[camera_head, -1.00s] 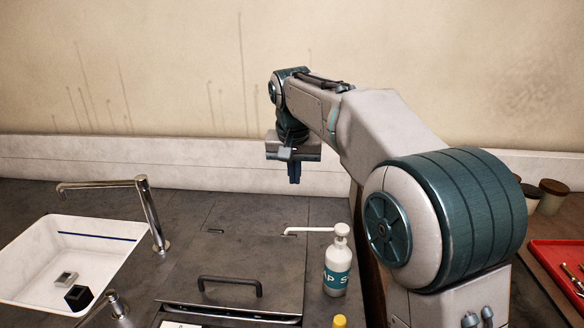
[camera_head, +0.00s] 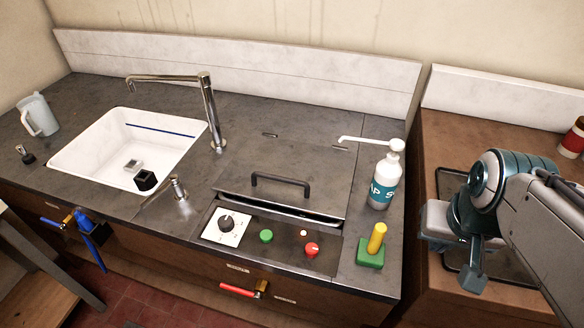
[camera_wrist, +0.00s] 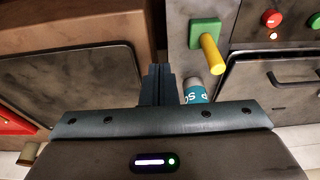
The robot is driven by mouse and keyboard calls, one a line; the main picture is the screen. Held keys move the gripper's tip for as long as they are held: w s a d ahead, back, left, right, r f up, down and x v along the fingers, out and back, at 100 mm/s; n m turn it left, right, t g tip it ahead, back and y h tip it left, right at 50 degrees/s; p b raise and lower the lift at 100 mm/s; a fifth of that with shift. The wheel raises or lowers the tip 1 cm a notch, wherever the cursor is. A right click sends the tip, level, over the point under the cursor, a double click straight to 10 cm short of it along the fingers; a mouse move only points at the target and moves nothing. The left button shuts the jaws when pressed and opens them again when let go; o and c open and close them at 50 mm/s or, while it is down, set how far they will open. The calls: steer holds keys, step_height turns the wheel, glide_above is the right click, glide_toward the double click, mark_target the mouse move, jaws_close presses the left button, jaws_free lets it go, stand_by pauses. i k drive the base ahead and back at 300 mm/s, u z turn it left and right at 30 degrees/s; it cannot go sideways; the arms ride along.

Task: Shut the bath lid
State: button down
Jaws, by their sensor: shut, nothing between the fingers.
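The bath lid (camera_head: 290,165) is a dark flat panel in the counter, with a black bar handle (camera_head: 281,181) near its front edge. It lies nearly level with the counter. A narrow gap with a pale strip (camera_head: 285,212) shows under its front edge. The handle also shows at the right of the wrist view (camera_wrist: 284,79). My gripper (camera_head: 474,282) is right of the bath, over the brown counter, pointing down. Its fingers (camera_wrist: 158,72) are together and empty, apart from the lid.
A soap bottle (camera_head: 386,180) stands right of the lid, its spout reaching toward it. A green block with a yellow peg (camera_head: 371,256) stands at the front. The control panel (camera_head: 270,240) has a knob and buttons. A white sink (camera_head: 100,150) and tap (camera_head: 209,110) are left.

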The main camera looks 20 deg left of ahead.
mark_target(313, 180)
steer(key=k, duration=0.95)
steer(key=u, duration=0.7)
steer(key=i, duration=0.85)
steer(key=z, duration=0.55)
